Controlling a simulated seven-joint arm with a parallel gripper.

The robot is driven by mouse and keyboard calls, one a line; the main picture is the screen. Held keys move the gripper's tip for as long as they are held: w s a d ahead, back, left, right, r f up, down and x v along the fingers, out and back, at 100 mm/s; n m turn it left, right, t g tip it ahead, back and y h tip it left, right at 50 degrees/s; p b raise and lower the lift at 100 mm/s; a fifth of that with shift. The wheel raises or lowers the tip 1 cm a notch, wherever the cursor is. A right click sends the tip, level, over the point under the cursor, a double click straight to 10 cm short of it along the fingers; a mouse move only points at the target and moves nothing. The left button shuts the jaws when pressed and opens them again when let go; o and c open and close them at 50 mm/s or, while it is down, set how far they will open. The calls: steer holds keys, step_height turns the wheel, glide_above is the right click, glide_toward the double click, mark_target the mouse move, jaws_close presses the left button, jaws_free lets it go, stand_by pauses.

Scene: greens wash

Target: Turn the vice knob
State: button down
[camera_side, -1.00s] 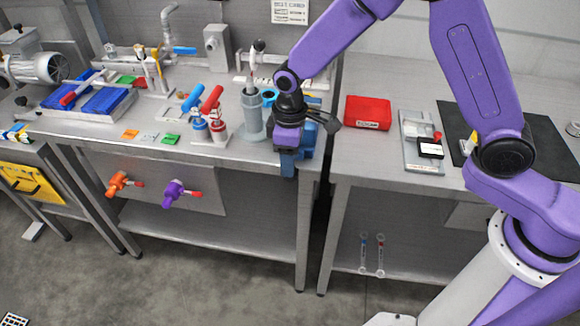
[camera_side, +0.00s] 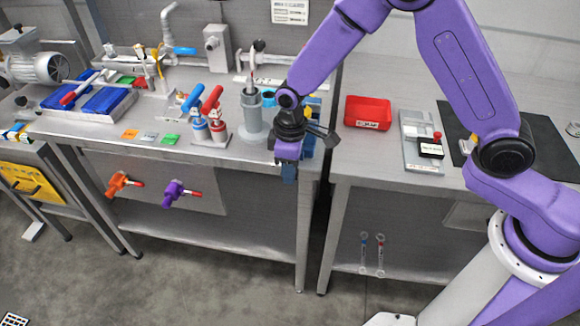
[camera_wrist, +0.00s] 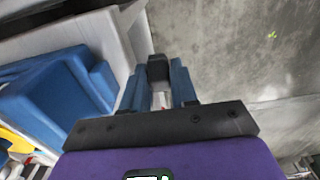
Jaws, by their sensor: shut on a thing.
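The blue vice (camera_side: 308,143) sits at the front right corner of the left steel bench, mostly hidden behind my gripper in the side view. Its blue body (camera_wrist: 60,90) fills the left of the wrist view. My gripper (camera_side: 289,172) points down at the bench's front edge, beside the vice. In the wrist view my gripper's blue fingers (camera_wrist: 157,92) are on both sides of the vice knob (camera_wrist: 158,68), a black-ended piece with a metallic shaft, and are shut on it. The side view does not show the knob clearly.
A red bin (camera_side: 368,112) stands on the right bench beyond a narrow gap. A grey cylinder stand (camera_side: 253,118) and red and blue handled valves (camera_side: 210,120) stand left of my gripper. Open space lies in front of the benches.

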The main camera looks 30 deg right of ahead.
steer(key=shift+s+d+t+y, duration=0.1)
steer(key=shift+s+t+y, duration=0.1)
steer(key=shift+t+y, duration=0.85)
steer(key=c, duration=1)
jaws_free()
steer(key=shift+o, duration=0.2)
steer(key=v, duration=1.7)
steer(key=shift+r, duration=0.2)
